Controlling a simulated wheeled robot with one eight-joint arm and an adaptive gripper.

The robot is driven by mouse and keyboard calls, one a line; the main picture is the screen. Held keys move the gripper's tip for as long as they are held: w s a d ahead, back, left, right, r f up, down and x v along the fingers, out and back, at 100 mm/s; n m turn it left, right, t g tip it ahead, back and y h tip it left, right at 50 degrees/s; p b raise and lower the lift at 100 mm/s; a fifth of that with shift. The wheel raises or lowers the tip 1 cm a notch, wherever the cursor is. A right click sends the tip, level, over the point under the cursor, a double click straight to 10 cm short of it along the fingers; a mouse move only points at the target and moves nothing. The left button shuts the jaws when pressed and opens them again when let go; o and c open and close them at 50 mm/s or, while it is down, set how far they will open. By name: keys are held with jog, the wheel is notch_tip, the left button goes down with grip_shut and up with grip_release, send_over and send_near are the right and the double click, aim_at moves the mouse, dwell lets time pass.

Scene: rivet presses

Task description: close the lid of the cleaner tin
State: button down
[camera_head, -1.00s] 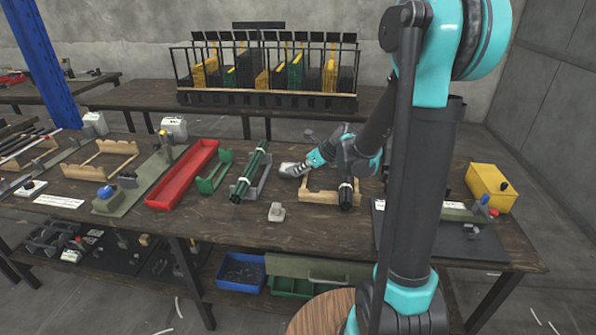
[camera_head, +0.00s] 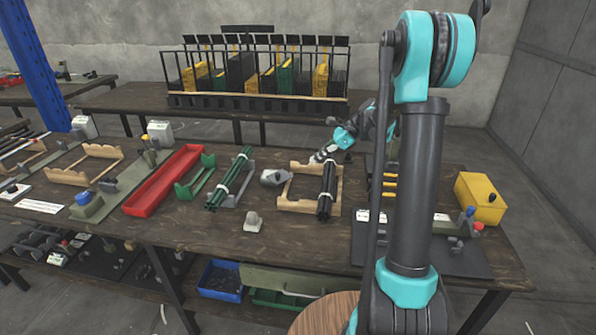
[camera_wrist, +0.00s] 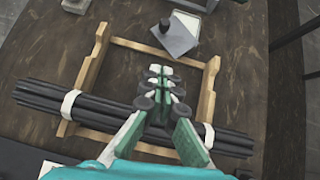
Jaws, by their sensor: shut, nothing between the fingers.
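The cleaner tin seems to be the small grey metal thing (camera_head: 274,177) just left of the wooden cradle in the head view. In the wrist view it (camera_wrist: 176,38) lies beyond the cradle, with a flat grey plate and a dark knob. The plate looks tilted; I cannot tell how far the lid stands open. My gripper (camera_wrist: 160,76) is shut and empty. In the wrist view it hangs over the cradle, short of the tin and apart from it. In the head view my gripper (camera_head: 318,158) is behind the cradle, right of the tin.
The wooden cradle (camera_head: 286,203) holds a bundle of dark rods (camera_head: 326,190). Green-black rods (camera_head: 230,180), a red tray (camera_head: 165,182) and a small grey block (camera_head: 252,222) stand left. A yellow box (camera_head: 482,199) is at the right. Bare tabletop (camera_head: 290,236) lies in front.

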aim_at(280, 179)
jog(key=x, duration=0.9)
jog(key=shift+a+f, duration=0.1)
jog(key=shift+f, duration=0.3)
jog(key=a, duration=0.2)
jog(key=shift+w+a, duration=0.15)
jog(key=shift+a, duration=0.1)
jog(key=shift+w+a, duration=0.1)
jog(key=shift+a, duration=0.6)
